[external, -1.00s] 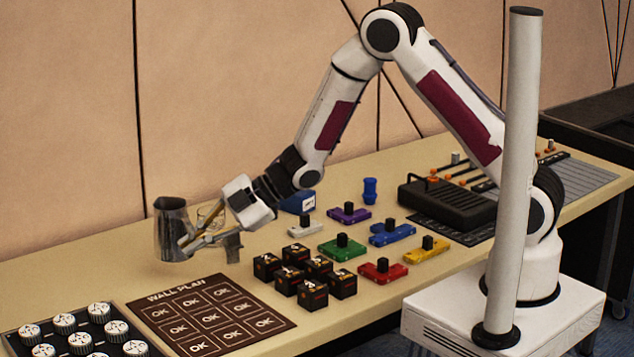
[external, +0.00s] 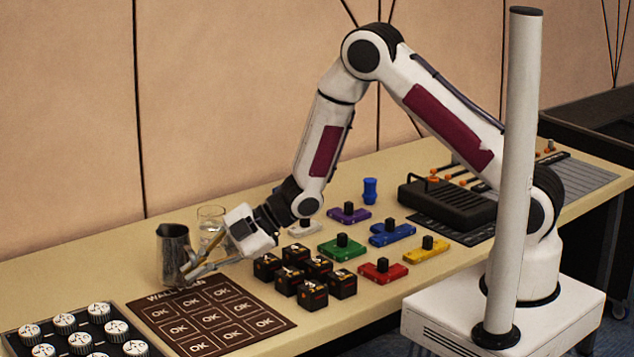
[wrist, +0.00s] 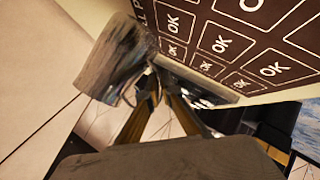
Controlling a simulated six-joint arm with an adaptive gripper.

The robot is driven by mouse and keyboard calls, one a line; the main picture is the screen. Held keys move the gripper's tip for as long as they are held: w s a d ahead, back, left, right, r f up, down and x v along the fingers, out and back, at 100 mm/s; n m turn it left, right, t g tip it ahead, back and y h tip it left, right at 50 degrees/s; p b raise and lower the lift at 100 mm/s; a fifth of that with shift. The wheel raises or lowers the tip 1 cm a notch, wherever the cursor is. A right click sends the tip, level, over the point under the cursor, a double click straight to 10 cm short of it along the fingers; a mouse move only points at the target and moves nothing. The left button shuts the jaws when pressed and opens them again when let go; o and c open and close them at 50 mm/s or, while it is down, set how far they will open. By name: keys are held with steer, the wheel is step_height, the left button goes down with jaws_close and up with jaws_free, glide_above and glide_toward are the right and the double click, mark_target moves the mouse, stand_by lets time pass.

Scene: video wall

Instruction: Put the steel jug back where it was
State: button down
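In the wrist view the jug (wrist: 118,62) is at the upper left, against the fingertips (wrist: 155,75). The gripper looks shut on the jug, probably at its handle; the exact contact is hidden.
A clear glass (external: 210,218) stands close behind the jug. The wall plan (external: 212,318) lies in front, with a panel of white knobs (external: 64,323) to its left. Several black cubes (external: 305,270) and coloured handled blocks (external: 342,247) are to the right. The table's left back is bare.

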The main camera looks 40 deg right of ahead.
steer(key=shift+f, duration=0.1)
steer(key=shift+f, duration=1.75)
steer(key=c, duration=2.3)
jaws_free()
steer(key=shift+f, duration=0.15)
steer(key=shift+v, duration=0.8)
steer(key=v, duration=1)
steer(key=shift+s+d+r, duration=0.1)
steer(key=shift+d+r, duration=0.1)
steer(key=shift+r, duration=0.05)
